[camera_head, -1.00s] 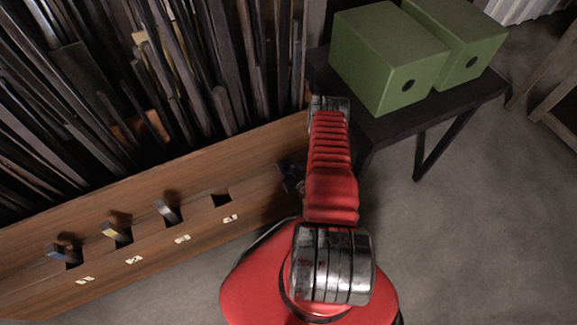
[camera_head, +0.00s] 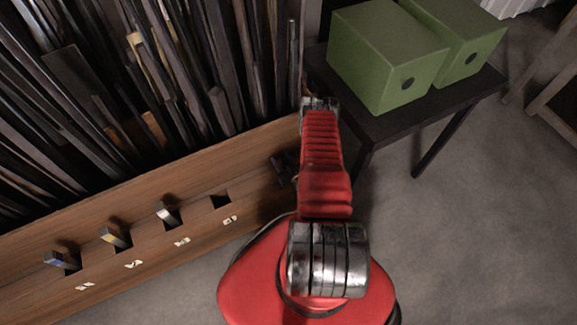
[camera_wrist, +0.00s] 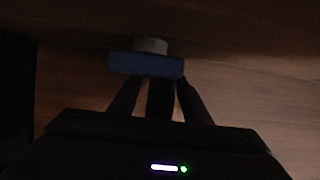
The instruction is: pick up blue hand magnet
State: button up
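In the wrist view, a blue bar-shaped block (camera_wrist: 147,65), which looks like the blue hand magnet, lies just ahead of my fingertips. A pale round piece (camera_wrist: 150,45) shows behind it. My gripper (camera_wrist: 157,88) is open, its two fingers standing apart. A dark strip lies between them with gaps on both sides; I cannot tell if it is the magnet's handle or shadow. In the head view, my red arm reaches to the wooden ledge, and a dark bluish shape (camera_head: 285,167) shows beside it, mostly hidden.
The wooden ledge (camera_head: 150,205) holds blue-tipped (camera_head: 58,259), yellow-tipped (camera_head: 112,237) and white-tipped (camera_head: 167,214) pieces in slots; one slot (camera_head: 220,201) is empty. Scrap metal rises behind. Green boxes (camera_head: 385,62) stand on a dark table (camera_head: 405,118) at right. The floor (camera_head: 480,230) is clear.

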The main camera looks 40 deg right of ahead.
grip_shut()
dwell(0.3)
jog(key=shift+r, duration=0.1)
notch_tip(320, 180, up, 28)
dwell(1.2)
dwell(0.5)
